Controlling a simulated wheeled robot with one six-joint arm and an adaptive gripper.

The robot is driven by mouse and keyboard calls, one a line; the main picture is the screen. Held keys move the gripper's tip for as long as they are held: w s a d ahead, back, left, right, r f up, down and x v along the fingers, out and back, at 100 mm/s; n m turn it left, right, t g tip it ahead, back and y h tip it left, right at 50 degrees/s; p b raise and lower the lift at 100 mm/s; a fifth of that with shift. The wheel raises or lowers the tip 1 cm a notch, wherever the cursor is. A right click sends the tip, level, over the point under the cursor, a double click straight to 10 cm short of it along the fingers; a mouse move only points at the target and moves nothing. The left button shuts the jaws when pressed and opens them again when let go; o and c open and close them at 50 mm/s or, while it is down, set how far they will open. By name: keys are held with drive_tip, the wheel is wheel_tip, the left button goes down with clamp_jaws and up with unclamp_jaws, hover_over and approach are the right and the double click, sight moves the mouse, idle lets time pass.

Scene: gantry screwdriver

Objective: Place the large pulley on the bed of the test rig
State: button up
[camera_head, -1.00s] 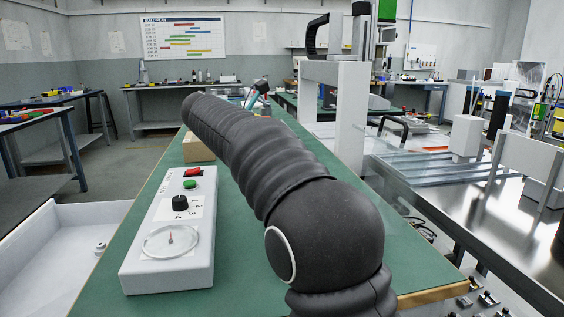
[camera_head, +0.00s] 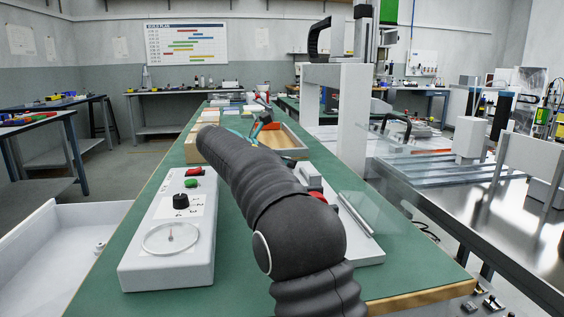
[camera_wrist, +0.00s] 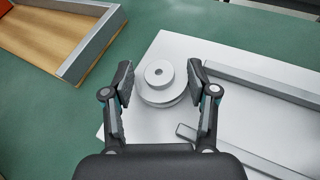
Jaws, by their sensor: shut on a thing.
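The large pulley (camera_wrist: 168,80) is a grey-white stepped disc with a small centre hole, in the middle of the wrist view. My gripper (camera_wrist: 160,82) has one finger at each side of it and is shut on it. The pulley is over a white plate with grey bars (camera_wrist: 225,52), which looks like the bed of the test rig. I cannot tell whether it touches the plate or is a little above it. In the head view the plate (camera_head: 372,250) shows right of my arm, partly hidden; my gripper and the pulley are hidden behind my arm there.
A wooden tray with grey walls (camera_wrist: 92,45) lies at the upper left in the wrist view. A white control box (camera_head: 165,270) with a dial and buttons stands left of my arm on the green bench (camera_head: 100,290). A white gantry frame (camera_head: 352,120) stands to the right.

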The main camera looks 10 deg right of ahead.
drive_tip(key=o, duration=1.2)
drive_tip(key=shift+a+r, duration=0.15)
drive_tip(key=p+v, duration=0.2)
drive_tip(key=v, duration=0.9)
drive_tip(key=shift+s+a+r, duration=0.15)
drive_tip(key=shift+s+a, duration=0.05)
drive_tip(key=shift+a, duration=0.1)
